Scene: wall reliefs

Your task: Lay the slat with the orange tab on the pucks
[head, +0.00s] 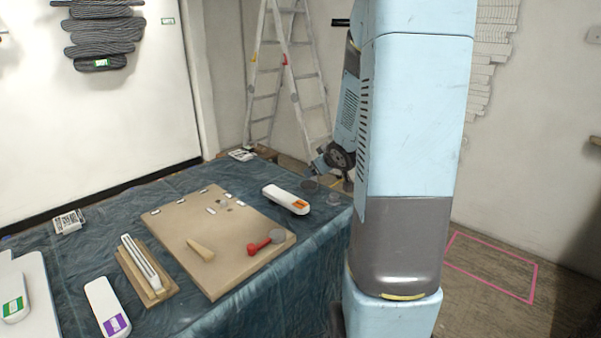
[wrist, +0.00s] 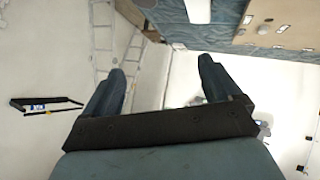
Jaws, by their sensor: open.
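The white slat with the orange tab (head: 285,199) lies on the blue-clothed table, at the right edge of a brown board (head: 240,265). Its orange tab is at its near right end. Several small pale pieces (head: 211,211) lie on the board; I cannot tell whether these are the pucks. Small grey round pieces (head: 333,199) stand on the cloth right of the slat. My gripper (wrist: 161,70) is open and empty in the wrist view, with nothing between its fingers. In the head view my arm's column hides part of the arm, and the gripper is hard to make out beyond the slat.
A slat with a purple tab (head: 108,310) and one with a green tab (head: 15,305) lie at the left. A wooden holder (head: 133,272) bears a narrow white piece. A red tool (head: 259,245) and a tan wedge (head: 201,249) lie on the board. A ladder (head: 287,75) stands behind.

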